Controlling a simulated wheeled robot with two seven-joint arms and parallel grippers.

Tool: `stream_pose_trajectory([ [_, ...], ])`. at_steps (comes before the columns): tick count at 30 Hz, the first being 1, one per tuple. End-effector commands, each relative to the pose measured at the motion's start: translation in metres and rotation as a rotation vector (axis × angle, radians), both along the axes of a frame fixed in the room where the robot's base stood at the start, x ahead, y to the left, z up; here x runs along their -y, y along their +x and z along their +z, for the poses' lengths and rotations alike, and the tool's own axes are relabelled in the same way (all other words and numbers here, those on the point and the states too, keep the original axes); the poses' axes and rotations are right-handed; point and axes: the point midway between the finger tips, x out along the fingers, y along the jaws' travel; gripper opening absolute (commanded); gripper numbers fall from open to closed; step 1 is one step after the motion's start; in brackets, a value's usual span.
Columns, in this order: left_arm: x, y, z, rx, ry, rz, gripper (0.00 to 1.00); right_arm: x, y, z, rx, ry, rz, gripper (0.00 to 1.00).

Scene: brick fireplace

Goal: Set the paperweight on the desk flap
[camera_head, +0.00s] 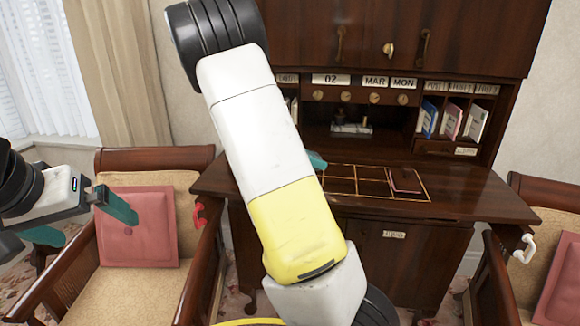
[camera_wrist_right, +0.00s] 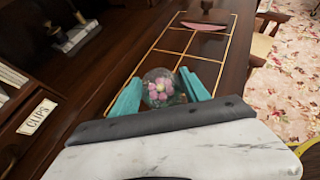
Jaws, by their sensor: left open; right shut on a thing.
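The paperweight (camera_wrist_right: 158,86) is a clear glass ball with pink flowers inside. In the right wrist view my right gripper (camera_wrist_right: 165,90) is shut on it, with a teal finger on each side. It is over or on the near end of the desk flap (camera_wrist_right: 152,57); I cannot tell whether it touches. In the head view the flap (camera_head: 455,200) is dark wood with gold-lined rectangles. My right arm covers its left part and hides the paperweight; only a teal fingertip of my right gripper (camera_head: 317,161) shows. My left gripper (camera_head: 85,222) is open and empty by the left chair.
A pinkish flat item (camera_head: 404,181) lies in a right-hand rectangle of the flap. Cubbies with books (camera_head: 450,120), labels and a small stand (camera_head: 352,129) are behind it. Armchairs with red cushions (camera_head: 138,228) stand either side. The flap's right part is bare.

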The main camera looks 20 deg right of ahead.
Motion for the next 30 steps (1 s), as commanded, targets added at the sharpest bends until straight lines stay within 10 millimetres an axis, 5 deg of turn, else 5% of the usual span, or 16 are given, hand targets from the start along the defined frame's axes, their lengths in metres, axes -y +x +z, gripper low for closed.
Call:
stream_pose_trajectory([
  [4, 0.0, 0.0, 0.0, 0.0, 0.0, 0.0, 1.0, 0.001, 0.012, -0.002, 0.001, -0.002, 0.001, 0.0],
  [11, 0.0, 0.0, 0.0, 0.0, 0.0, 0.0, 1.0, 0.001, 0.01, -0.035, -0.002, -0.002, 0.001, 0.0],
  [22, 0.0, 0.0, 0.0, 0.0, 0.0, 0.0, 1.0, 0.001, 0.009, -0.039, 0.001, -0.001, 0.001, 0.0],
  [23, 0.0, 0.0, 0.0, 0.0, 0.0, 0.0, 1.0, 0.0, 0.009, -0.039, 0.0, 0.0, 0.001, 0.59],
  [25, 0.0, 0.0, 0.0, 0.0, 0.0, 0.0, 1.0, 0.0, 0.009, -0.039, 0.001, 0.0, 0.002, 0.73],
  [30, 0.0, 0.0, 0.0, 0.0, 0.0, 0.0, 1.0, 0.0, 0.009, -0.039, 0.001, 0.0, 0.002, 0.75],
])
